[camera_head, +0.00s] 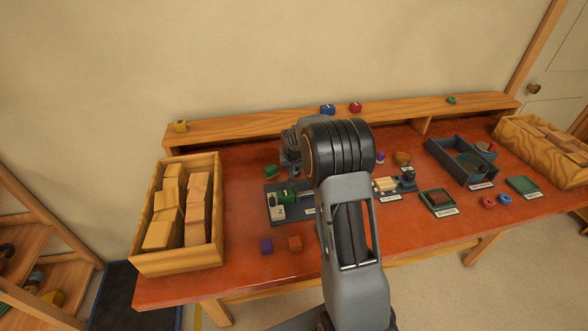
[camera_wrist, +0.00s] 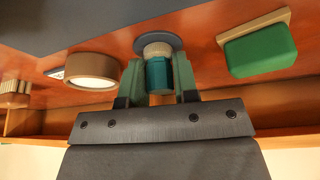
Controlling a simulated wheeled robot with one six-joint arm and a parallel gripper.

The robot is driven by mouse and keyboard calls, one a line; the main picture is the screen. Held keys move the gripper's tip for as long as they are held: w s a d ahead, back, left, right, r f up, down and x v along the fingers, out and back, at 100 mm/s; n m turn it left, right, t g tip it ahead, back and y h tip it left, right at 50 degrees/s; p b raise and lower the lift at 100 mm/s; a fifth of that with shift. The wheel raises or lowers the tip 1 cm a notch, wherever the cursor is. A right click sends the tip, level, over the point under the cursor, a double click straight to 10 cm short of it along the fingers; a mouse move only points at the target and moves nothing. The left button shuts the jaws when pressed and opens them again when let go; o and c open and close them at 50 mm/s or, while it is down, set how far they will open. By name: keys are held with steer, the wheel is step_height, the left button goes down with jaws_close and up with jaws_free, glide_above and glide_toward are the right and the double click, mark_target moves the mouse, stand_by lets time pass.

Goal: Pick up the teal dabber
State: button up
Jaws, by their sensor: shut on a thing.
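The teal dabber (camera_wrist: 157,76) has a teal body and a pale ribbed collar, and shows in the wrist view between the two green fingers of my gripper (camera_wrist: 159,68). The fingers are shut on its sides. A dark round disc (camera_wrist: 151,37) lies at the collar end; I cannot tell whether it is part of the dabber or whether the dabber touches it. In the head view my arm hides the dabber and the fingers.
In the wrist view, a round wooden piece with a pale face (camera_wrist: 95,84) and a green block on a wooden base (camera_wrist: 262,52) flank the gripper closely. In the head view, a wooden crate of blocks (camera_head: 147,262) stands left; blue trays (camera_head: 447,158) stand right.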

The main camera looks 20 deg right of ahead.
steer(key=shift+r, duration=0.4)
step_height(320, 180, up, 2)
steer(key=shift+r, duration=0.15)
steer(key=s+a+r+b, duration=0.1)
steer(key=s+a+r, duration=0.1)
steer(key=s+r, duration=0.3)
steer(key=s+a+r+b, duration=0.1)
steer(key=s+a+r, duration=0.1)
steer(key=s+r, duration=0.3)
steer(key=shift+s+a, duration=0.3)
steer(key=shift+s, duration=1.3)
steer(key=o, duration=0.4)
steer(key=shift+c, duration=0.2)
steer(key=c, duration=0.3)
